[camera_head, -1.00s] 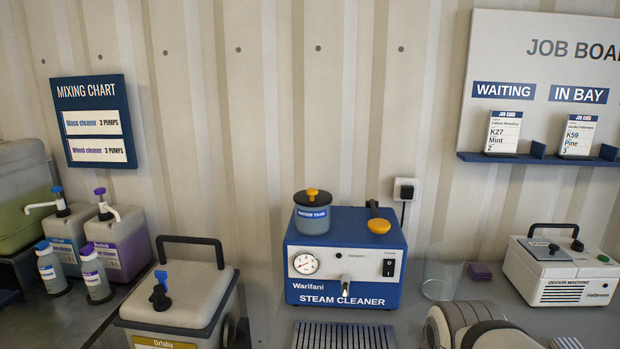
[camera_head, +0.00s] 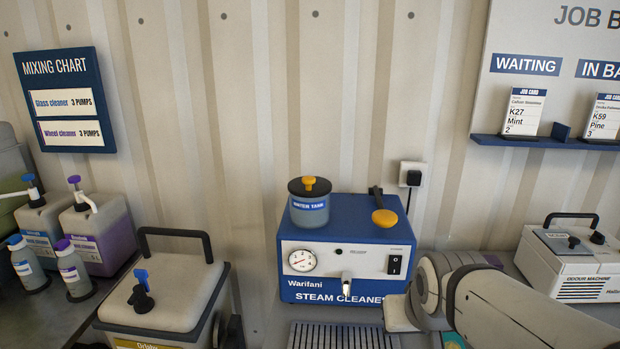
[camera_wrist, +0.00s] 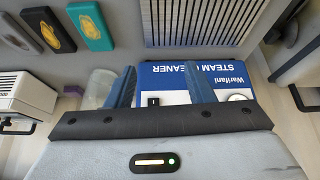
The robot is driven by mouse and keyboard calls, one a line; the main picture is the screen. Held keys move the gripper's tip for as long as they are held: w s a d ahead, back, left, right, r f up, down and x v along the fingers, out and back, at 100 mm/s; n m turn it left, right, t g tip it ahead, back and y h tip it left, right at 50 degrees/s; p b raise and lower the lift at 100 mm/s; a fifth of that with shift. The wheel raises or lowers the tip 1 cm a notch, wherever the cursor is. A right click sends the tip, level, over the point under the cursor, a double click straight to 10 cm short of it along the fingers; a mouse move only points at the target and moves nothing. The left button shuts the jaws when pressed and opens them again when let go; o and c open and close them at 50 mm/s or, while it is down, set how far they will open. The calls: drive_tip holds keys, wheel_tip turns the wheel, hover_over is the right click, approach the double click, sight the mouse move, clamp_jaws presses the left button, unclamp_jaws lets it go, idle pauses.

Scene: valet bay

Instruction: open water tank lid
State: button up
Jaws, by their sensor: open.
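The water tank (camera_head: 309,212) is a grey cylinder labelled WATER TANK on top of the blue steam cleaner (camera_head: 345,240). Its dark lid (camera_head: 297,187) with a yellow knob (camera_head: 316,185) sits on it, closed. My arm reaches in from the lower right in the head view, in front of the steam cleaner's right side; the fingertips are not clear there. In the wrist view my gripper (camera_wrist: 160,88) is open, its two blue-grey fingers apart and empty. The steam cleaner's front (camera_wrist: 175,75) shows beyond and between them. The tank is not visible in the wrist view.
A yellow-ended dark handle (camera_head: 384,217) lies on the cleaner's top, right of the tank. An extractor with an upright black handle (camera_head: 175,232) stands left. The odour machine (camera_head: 570,262) stands right. A slatted drip grille (camera_head: 342,338) lies in front. Space above the tank is clear.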

sight(310, 180)
drive_tip(key=w+a+r+n+t+y, duration=0.1)
drive_tip(key=w+a+r+t+y, duration=0.1)
drive_tip(key=w, duration=0.5)
drive_tip(key=w+a+r+n+t+y+b, duration=0.1)
drive_tip(key=w+a+r+t+y, duration=0.1)
drive_tip(key=w+a+r+t, duration=0.3)
drive_tip(key=w+a+r+n+t+y+b, duration=0.1)
drive_tip(key=w+a+r+t+y, duration=0.1)
drive_tip(key=w+a+r+t, duration=0.2)
drive_tip(key=shift+w+a+r+n, duration=0.1)
drive_tip(key=shift+w+a+r, duration=0.4)
drive_tip(key=shift+w+a, duration=0.5)
drive_tip(key=shift+w+a+r+n, duration=0.1)
drive_tip(key=shift+w+a+r, duration=0.45)
drive_tip(key=shift+w, duration=0.8)
drive_tip(key=shift+w+a+r+n, duration=0.1)
drive_tip(key=shift+w+a+r, duration=0.3)
drive_tip(key=shift+w+a, duration=0.65)
drive_tip(key=shift+w+r, duration=0.15)
drive_tip(key=shift+w, duration=0.3)
drive_tip(key=p+x, duration=0.2)
drive_tip(key=x, duration=0.4)
drive_tip(key=shift+w+a, duration=0.1)
drive_tip(key=shift+w, duration=0.25)
clamp_jaws()
